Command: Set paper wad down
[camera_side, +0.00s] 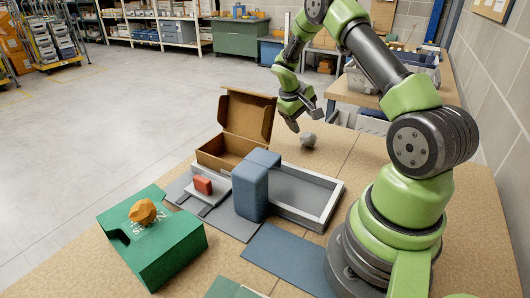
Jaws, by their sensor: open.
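A small grey paper wad (308,141) rests on the tan tabletop, near the far edge, just behind the grey tray. My gripper (304,122) is open and hangs just above and to the left of the wad, fingers pointing down. The wad shows beside and below the fingertips. I cannot tell whether a finger touches it.
An open cardboard box (230,145) stands left of my gripper. A grey tray (331,205) and a tall blue block (251,192) stand nearer. A red block (203,185) lies on a white piece. An orange lump (143,211) sits on a green box (165,248).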

